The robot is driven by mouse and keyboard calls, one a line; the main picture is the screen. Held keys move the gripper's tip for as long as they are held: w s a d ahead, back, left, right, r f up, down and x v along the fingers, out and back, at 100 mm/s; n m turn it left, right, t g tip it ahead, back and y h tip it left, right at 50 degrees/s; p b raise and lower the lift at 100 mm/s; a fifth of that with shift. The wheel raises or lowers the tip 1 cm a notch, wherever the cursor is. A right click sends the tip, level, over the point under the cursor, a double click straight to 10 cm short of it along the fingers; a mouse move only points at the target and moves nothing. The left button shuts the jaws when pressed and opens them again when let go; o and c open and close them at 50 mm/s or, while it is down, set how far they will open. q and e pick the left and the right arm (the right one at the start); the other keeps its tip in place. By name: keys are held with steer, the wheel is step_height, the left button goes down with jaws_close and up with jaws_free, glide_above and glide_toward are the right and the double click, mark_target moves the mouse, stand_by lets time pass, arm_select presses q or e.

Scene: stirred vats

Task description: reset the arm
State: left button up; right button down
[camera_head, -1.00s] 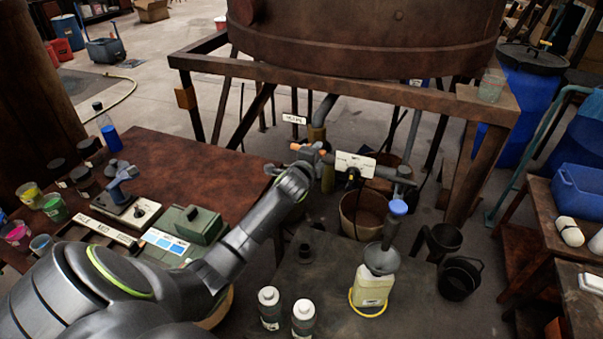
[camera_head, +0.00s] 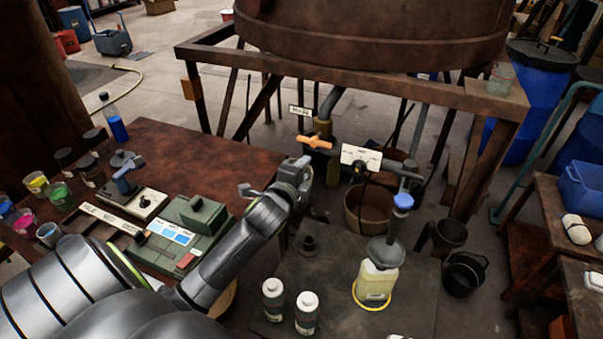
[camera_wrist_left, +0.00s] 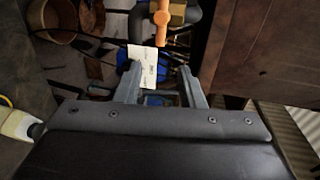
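My left arm reaches in from the lower left of the head view. Its gripper (camera_head: 274,182) is in the air between the red-brown table and the pipe under the vat. In the left wrist view the two fingers (camera_wrist_left: 159,88) stand apart with nothing held between them. An orange valve handle (camera_head: 314,142) on the pipe is just beyond the gripper, apart from it; it also shows at the top of the left wrist view (camera_wrist_left: 162,20). My right gripper is not in view.
A rusty vat (camera_head: 370,35) on a metal frame stands behind. The red-brown table (camera_head: 215,155) holds a green case (camera_head: 200,218) and several small cups. Two white-capped bottles and a jug with a funnel (camera_head: 376,280) stand on the dark surface in front. Black buckets (camera_head: 463,274) are on the right.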

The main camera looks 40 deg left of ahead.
arm_select(q)
steer(key=shift+s+r, duration=0.1)
steer(key=shift+s, duration=0.25)
stand_by(0.3)
steer(key=s+d+f+n+g+h, duration=0.15)
steer(key=s+f+n+g, duration=0.3)
steer(key=s, duration=0.55)
steer(key=s+d+f+n+g, duration=0.3)
steer(key=s+f+n, duration=0.25)
steer(key=s, duration=0.55)
steer(key=s+d+f+n+g+h, duration=0.15)
steer(key=s+f+n+g, duration=0.35)
steer(key=s, duration=0.5)
step_height(320, 180, down, 23)
steer(key=a+n, duration=0.1)
steer(key=a, duration=0.1)
steer(key=s+d+f+g, duration=0.1)
steer(key=s+d+f, duration=0.1)
steer(key=s+f, duration=1.3)
steer(key=shift+f+g, duration=0.35)
steer(key=shift+f, duration=0.5)
